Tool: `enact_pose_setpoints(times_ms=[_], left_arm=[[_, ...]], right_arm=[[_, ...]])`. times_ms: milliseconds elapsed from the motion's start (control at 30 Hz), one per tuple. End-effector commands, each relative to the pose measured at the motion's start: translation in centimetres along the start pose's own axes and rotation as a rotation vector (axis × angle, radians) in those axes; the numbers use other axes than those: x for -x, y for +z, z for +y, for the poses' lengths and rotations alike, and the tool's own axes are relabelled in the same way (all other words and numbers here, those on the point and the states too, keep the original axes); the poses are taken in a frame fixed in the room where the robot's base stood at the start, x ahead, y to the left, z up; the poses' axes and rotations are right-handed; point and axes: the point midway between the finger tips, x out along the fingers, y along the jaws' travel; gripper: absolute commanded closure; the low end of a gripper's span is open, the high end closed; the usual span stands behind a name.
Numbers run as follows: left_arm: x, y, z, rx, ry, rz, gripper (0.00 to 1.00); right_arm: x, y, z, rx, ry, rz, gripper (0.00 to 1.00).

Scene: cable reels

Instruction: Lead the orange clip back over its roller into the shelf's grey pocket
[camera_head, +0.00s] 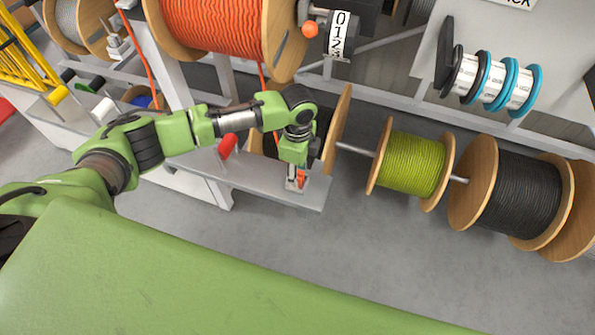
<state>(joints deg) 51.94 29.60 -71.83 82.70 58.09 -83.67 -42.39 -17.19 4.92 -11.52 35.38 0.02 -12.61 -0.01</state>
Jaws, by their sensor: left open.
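My left gripper (296,183) points down at the front edge of the grey lower shelf (262,187). It is open, and a small orange piece, seemingly the orange clip (301,176), shows at its fingers. I cannot tell whether it lies between them or behind them. Orange cable (150,72) runs from the upper left down past the large orange reel (215,25). Another orange strand (262,76) hangs below that reel, behind my left arm. I cannot make out the roller or the grey pocket for certain. My right gripper is not in view.
A yellow-green reel (412,165) and a black reel (515,190) sit on a bar to the right. Small spools (495,82) stand above them. A red cone-like piece (228,145) is behind my arm. The grey floor (330,240) in front is clear.

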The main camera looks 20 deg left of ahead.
Motion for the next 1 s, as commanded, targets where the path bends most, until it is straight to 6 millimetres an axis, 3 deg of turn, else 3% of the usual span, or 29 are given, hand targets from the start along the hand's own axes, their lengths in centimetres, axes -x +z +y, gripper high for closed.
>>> enact_pose_setpoints(times_ms=[533, 700, 1000], left_arm=[[10.1, 0.0, -0.1, 0.001, -0.003, 0.0, 0.59], [11.4, 0.0, 0.0, 0.0, -0.001, 0.0, 0.59], [11.6, 0.0, 0.0, 0.001, -0.001, 0.0, 0.59]], right_arm=[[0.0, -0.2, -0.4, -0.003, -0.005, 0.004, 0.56], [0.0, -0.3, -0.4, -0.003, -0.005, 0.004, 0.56], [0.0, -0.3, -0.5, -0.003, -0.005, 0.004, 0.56]])
